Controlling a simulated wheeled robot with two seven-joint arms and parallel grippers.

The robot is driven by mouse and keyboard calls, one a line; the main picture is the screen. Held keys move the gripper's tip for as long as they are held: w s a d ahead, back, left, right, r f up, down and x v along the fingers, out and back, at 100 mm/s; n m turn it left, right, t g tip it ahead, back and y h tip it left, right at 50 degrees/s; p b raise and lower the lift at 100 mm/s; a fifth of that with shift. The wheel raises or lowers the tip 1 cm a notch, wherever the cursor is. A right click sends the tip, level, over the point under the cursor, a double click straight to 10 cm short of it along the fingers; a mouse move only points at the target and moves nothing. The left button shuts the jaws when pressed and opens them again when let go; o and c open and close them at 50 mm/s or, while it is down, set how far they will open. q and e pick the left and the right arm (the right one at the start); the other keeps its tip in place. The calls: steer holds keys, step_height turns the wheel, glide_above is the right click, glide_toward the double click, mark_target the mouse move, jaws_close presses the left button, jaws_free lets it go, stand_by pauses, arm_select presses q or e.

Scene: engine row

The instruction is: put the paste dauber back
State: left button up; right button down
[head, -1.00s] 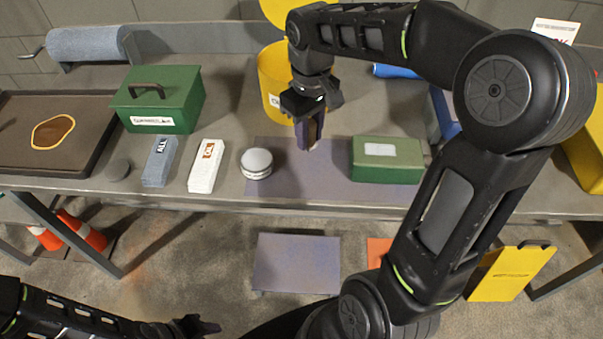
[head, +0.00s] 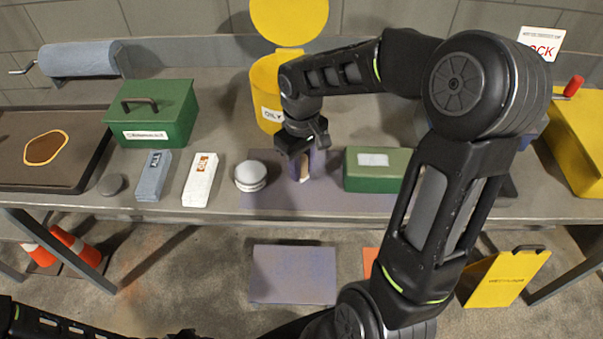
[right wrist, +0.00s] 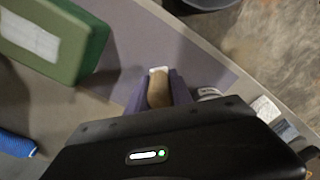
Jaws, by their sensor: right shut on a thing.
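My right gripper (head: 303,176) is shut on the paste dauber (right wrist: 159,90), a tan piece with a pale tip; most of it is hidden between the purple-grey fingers. In the head view the gripper points down over the purple-grey mat (head: 330,201), between a round white-lidded tin (head: 250,176) and a green box with a pale label (head: 376,185). Whether the dauber's tip touches the mat I cannot tell. My left gripper (head: 185,335) barely shows at the bottom edge, and its jaws cannot be made out.
A white block (head: 200,182), a blue-grey block (head: 153,178) and a dark disc (head: 111,184) stand along the bench's front edge. A larger green toolbox (head: 170,113) and a yellow can with raised lid (head: 267,88) stand behind. A dark tray (head: 85,165) lies at left.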

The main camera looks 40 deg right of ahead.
mark_target(302, 175)
steer(key=shift+f, duration=1.5)
steer(key=shift+f, duration=0.2)
steer(key=c, duration=1.1)
jaws_free()
steer(key=shift+c, duration=0.2)
steer(key=shift+r, duration=0.1)
step_height(302, 175, up, 12)
steer(key=shift+r, duration=0.1)
